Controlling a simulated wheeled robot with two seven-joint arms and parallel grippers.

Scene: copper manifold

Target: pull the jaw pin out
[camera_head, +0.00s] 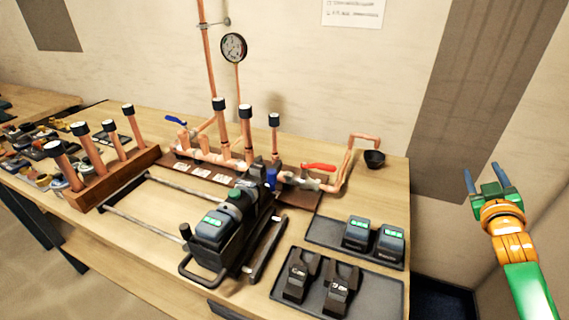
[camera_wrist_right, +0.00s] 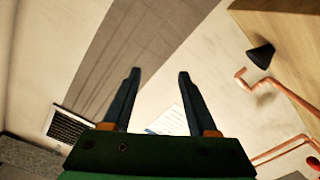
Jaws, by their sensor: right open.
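A dark press tool (camera_head: 232,222) with a green-lit battery lies on a slide frame on the bench, its head towards the copper pipework. The jaw pin is too small to make out at the tool's head. My right gripper (camera_head: 486,180) is raised in the air to the right of the bench, far from the tool, its two blue fingers apart and empty. My left gripper is not in view.
Two spare jaws (camera_head: 340,288) lie in a dark front tray and two batteries (camera_head: 390,243) in the tray behind. A copper manifold (camera_head: 235,155) with upright capped pipes, a gauge (camera_head: 233,47) and a black cup (camera_head: 374,159) stand at the back. A wooden block (camera_head: 120,175) with capped pipes stands left.

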